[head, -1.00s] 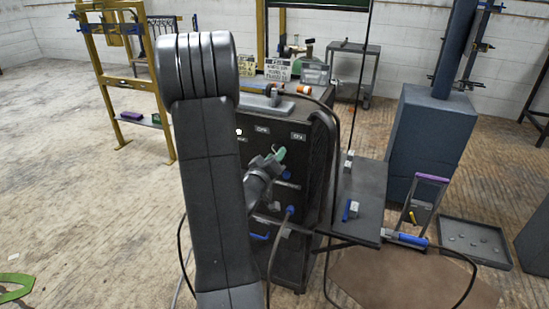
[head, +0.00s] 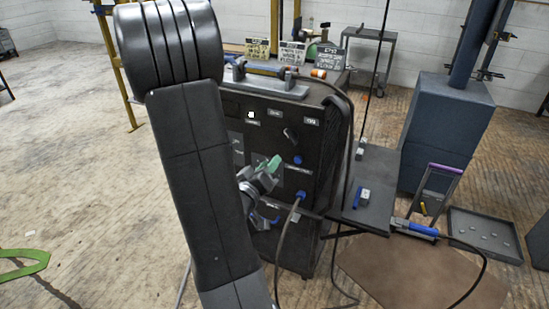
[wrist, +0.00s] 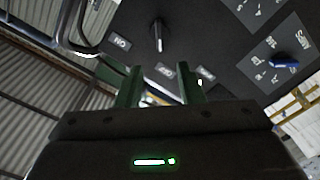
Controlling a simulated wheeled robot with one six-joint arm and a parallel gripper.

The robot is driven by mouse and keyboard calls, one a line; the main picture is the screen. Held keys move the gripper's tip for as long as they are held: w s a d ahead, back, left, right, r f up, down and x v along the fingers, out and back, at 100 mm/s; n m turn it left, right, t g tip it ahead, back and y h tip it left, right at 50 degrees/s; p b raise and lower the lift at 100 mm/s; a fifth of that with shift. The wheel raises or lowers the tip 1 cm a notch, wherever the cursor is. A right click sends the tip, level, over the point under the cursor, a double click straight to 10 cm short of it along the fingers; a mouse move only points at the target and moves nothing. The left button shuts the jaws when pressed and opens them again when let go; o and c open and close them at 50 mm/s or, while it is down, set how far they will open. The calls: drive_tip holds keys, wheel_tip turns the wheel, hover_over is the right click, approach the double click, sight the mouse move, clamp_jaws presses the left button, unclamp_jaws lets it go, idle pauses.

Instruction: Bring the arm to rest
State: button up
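My gripper (head: 272,166), with green fingers, is in front of the dark cabinet (head: 318,150) in the head view, partly hidden behind my own arm. In the wrist view my gripper (wrist: 160,85) has its two green fingers apart, with nothing between them. The fingers appear apart from the panel. My large dark arm link hides part of the cabinet's left side in the head view.
A black cable hangs at the cabinet's right, beside a grey side shelf (head: 372,208). A blue pillar base (head: 440,135), a shallow tray (head: 483,238) and a brown mat (head: 405,272) lie to the right.

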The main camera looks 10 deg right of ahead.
sight(289, 138)
drive_tip(key=shift+s+a, duration=0.25)
drive_tip(key=shift+s, duration=0.2)
drive_tip(key=shift+w, duration=0.1)
drive_tip(key=x, duration=1.3)
drive_tip(key=shift+w+d, duration=0.3)
